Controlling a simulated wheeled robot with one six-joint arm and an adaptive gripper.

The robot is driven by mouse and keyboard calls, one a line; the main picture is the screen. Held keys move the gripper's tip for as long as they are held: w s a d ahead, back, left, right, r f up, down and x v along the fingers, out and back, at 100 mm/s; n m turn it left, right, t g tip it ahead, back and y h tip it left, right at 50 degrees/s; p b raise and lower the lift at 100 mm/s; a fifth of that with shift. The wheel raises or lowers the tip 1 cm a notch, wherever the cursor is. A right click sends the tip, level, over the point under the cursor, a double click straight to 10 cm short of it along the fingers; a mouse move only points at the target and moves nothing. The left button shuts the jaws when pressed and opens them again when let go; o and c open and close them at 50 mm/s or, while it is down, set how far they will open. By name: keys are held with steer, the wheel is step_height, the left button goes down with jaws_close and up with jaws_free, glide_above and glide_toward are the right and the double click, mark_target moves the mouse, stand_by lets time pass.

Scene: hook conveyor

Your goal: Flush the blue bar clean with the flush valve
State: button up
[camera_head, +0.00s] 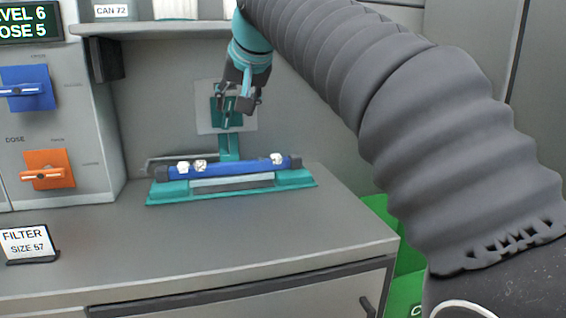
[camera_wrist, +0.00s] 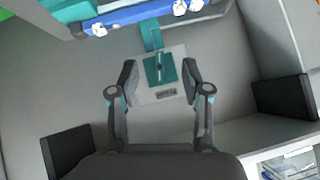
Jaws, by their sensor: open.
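The blue bar (camera_head: 228,167) lies level in a teal cradle (camera_head: 300,180) on the counter, with three white lumps (camera_head: 277,158) on its top. The bar also shows at the top of the wrist view (camera_wrist: 150,17). Behind it, a teal fitting (camera_head: 219,117) that looks like the flush valve sits on a pale wall plate. The wrist view shows this fitting (camera_wrist: 160,70) between my fingertips, with an upright handle and a small unreadable label below. My gripper (camera_head: 241,104) is open and empty in front of it, above the bar; contact cannot be told.
A panel at the left carries a blue knob (camera_head: 27,88) and an orange dose knob (camera_head: 48,170). A shelf (camera_head: 170,27) runs above. A filter sign (camera_head: 28,244) stands at the counter's front left. The front counter (camera_head: 190,250) is clear.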

steer(key=s+d+f+m+g+h, duration=0.1)
steer(key=s+d+f+h, duration=0.2)
steer(key=s+d+f, duration=1.6)
steer(key=s+f, duration=0.1)
steer(key=f, duration=0.4)
steer(key=s+d+f+g+h, duration=0.1)
steer(key=s+d+f, duration=0.4)
steer(key=f, duration=0.5)
steer(key=shift+s+d+m, duration=0.25)
steer(key=shift+s+m, duration=0.15)
steer(key=shift+s, duration=0.7)
steer(key=shift+f, duration=0.1)
steer(key=shift+c, duration=0.6)
steer(key=shift+d, duration=0.1)
